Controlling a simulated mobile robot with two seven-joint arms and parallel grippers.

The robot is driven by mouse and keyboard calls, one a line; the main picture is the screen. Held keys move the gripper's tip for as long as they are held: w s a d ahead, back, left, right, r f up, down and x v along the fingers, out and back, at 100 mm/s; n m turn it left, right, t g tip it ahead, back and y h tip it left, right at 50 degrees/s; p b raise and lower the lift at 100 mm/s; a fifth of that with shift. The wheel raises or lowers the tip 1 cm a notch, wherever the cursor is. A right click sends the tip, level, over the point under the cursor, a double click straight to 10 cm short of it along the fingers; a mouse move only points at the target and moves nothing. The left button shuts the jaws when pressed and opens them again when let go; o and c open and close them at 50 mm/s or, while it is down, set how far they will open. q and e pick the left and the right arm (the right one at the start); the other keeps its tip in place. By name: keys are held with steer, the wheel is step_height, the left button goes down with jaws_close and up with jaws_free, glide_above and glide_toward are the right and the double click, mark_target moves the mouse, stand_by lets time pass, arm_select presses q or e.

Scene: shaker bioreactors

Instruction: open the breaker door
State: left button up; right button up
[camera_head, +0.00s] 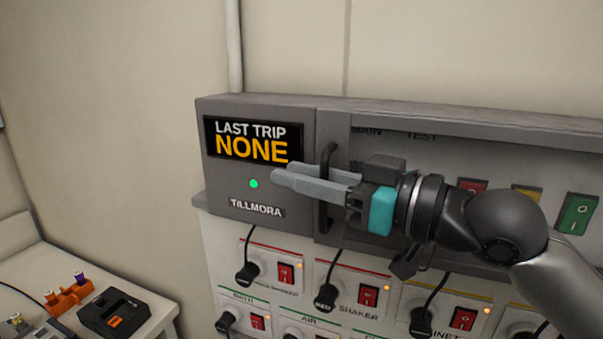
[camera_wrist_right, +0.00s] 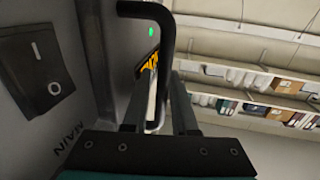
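The breaker door is a grey framed panel (camera_head: 332,128) at the right part of the grey box, seemingly flush with the box front. Its dark bar handle (camera_head: 327,158) stands upright at the door's left side. My right gripper (camera_head: 287,180) reaches in from the right with its fingers level across the handle. In the right wrist view the handle (camera_wrist_right: 145,9) runs down between the two fingers (camera_wrist_right: 164,85). The fingers are apart, and a narrow light gap shows beside the bar; I see no firm grip. My left gripper is not in view.
A display (camera_head: 252,140) reading LAST TRIP NONE and a green lamp (camera_head: 253,184) are left of the handle. Switches with plugged cables (camera_head: 286,273) sit below the box. A green switch (camera_head: 577,214) lies right of my arm. A side table (camera_head: 40,265) holds small devices.

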steer(key=shift+c, duration=0.3)
jaws_close()
stand_by(1.0)
